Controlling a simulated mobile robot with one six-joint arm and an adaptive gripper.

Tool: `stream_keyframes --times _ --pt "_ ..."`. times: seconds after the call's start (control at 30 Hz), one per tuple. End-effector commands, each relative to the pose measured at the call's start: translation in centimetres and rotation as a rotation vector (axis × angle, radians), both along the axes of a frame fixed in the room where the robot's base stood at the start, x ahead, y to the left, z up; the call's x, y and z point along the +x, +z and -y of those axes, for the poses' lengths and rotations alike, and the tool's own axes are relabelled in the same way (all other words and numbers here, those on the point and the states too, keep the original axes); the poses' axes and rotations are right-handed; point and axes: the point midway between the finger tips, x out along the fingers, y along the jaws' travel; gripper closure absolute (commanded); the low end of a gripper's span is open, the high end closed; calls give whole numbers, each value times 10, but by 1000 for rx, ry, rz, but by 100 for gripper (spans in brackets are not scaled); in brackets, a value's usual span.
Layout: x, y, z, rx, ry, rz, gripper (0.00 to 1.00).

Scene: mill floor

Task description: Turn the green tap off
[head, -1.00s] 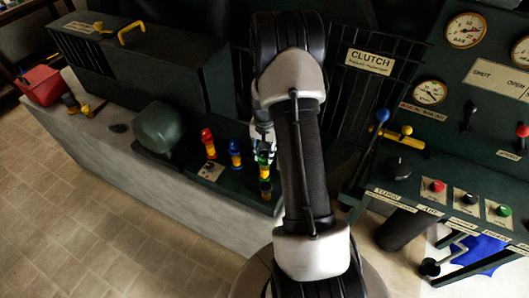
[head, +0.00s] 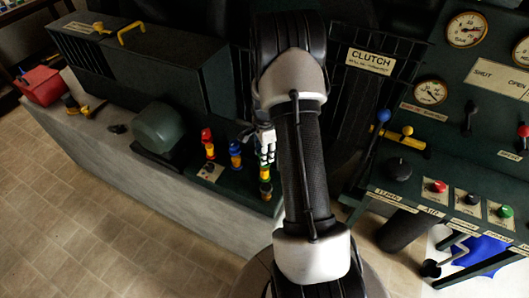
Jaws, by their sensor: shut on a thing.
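Three taps stand in a row on the dark green ledge: a red tap (head: 207,144), a blue tap (head: 235,154) and, at the right end, the green tap (head: 265,185) with a yellow body. My gripper (head: 266,157) is at the top of the green tap, shut on it. The fingers cover most of the green handle, so its angle is hard to tell. My arm hides the area just right of the tap.
The blue tap stands close to the left of my gripper. A rounded green housing (head: 160,128) is further left. A control panel with red, black and green buttons (head: 437,187) and a blue-knobbed lever (head: 383,116) are on the right.

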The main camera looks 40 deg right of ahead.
Motion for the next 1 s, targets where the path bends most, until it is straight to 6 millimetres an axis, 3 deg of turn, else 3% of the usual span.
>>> stream_keyframes --times 0.3,0.8,0.83,1.0 --pt "0 0 0 0 -100 0 94" --pt "0 0 0 0 -115 0 94" --pt "0 0 0 0 -115 0 68" --pt "0 0 0 0 -114 0 57"
